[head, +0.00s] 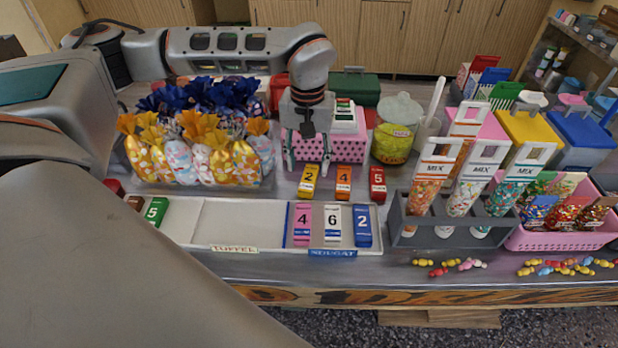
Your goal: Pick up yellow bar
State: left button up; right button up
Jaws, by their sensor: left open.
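The yellow bar (308,183), marked 2, lies on the counter in the middle of the head view. It is the leftmost of a row with an orange bar (343,185) marked 4 and a red bar (377,186) marked 5. My left gripper (309,166) points down just above and behind the yellow bar. It is open, with one finger to each side of the bar's far end, and nothing shows between the fingers. Whether the fingertips touch the bar I cannot tell. My right gripper is not in view.
In front, a white tray (235,219) holds pink, white and blue bars at its right end and a green bar at its left. A pink dotted box (350,149) stands behind the gripper. Wrapped sweet bags are at left, a grey tube rack (452,230) at right.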

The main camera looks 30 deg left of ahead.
aim_at(309, 177)
pick_arm(q)
jog(key=f, duration=0.2)
jog(key=w+f, duration=0.1)
jog(key=f, duration=0.2)
jog(key=shift+a+f, duration=0.15)
jog(key=shift+a, duration=0.05)
jog(key=shift+w, duration=0.1)
jog(key=c, duration=1.2)
